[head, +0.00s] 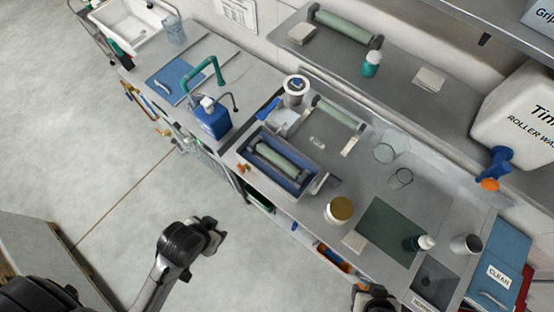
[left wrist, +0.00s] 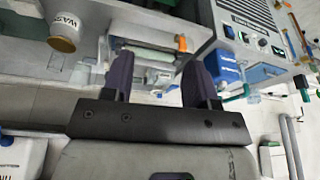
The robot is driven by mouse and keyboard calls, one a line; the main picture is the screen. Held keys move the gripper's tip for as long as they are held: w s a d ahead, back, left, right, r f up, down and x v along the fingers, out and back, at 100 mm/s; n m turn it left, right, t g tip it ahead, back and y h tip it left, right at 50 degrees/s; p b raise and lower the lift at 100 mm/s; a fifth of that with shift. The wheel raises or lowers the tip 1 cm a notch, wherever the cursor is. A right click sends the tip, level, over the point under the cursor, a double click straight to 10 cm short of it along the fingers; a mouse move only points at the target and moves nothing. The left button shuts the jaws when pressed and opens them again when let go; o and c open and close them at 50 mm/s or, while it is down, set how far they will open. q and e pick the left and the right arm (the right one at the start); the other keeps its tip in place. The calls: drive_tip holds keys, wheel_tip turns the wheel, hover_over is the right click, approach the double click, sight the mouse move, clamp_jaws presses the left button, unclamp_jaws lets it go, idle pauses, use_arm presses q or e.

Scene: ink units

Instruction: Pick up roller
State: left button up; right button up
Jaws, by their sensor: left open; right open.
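A green-grey roller (head: 277,160) lies in a blue-lined metal tray (head: 310,182) on the bench in the head view. A second similar roller (head: 338,113) lies in a stand behind it, and a third (head: 345,26) rests on the back shelf. My left gripper (left wrist: 158,65) is open and empty in the left wrist view, with a pale roller-like bar (left wrist: 152,57) seen beyond its fingers. In the head view my left arm is over the floor, apart from the bench. My right gripper (head: 374,292) is open at the bottom edge, partly cut off.
Floor in front of the bench is free at left.

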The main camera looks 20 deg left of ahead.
use_arm(q)
drive_tip(key=o, duration=0.4)
drive_tip(key=shift+a, duration=0.2)
